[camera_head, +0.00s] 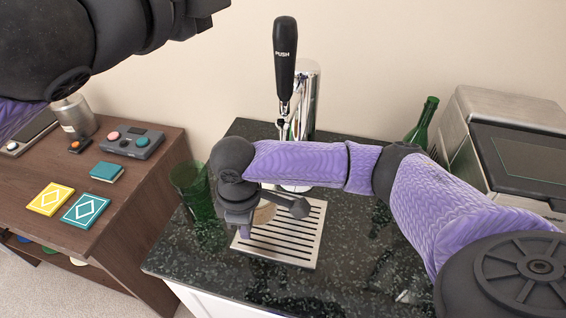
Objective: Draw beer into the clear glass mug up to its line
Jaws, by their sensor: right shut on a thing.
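The beer tap (306,95) stands on the dark counter, with a tall black handle (285,55) marked PUSH, which looks upright. Below it is a slotted metal drip tray (308,231). My right gripper (243,226) is low over the left part of the tray, pointing down, and is shut on the clear glass mug. The mug is mostly hidden by my gripper and arm; only a tan patch (263,213) shows beside the fingers. Its line and its fill level cannot be seen. My left arm crosses the top left; its gripper is out of view.
A green glass (191,188) stands left of the tray. A green bottle (423,123) and a metal appliance (510,140) are at the back right. A brown side table (143,180) on the left holds a button box (133,142), cards and a metal canister (74,117).

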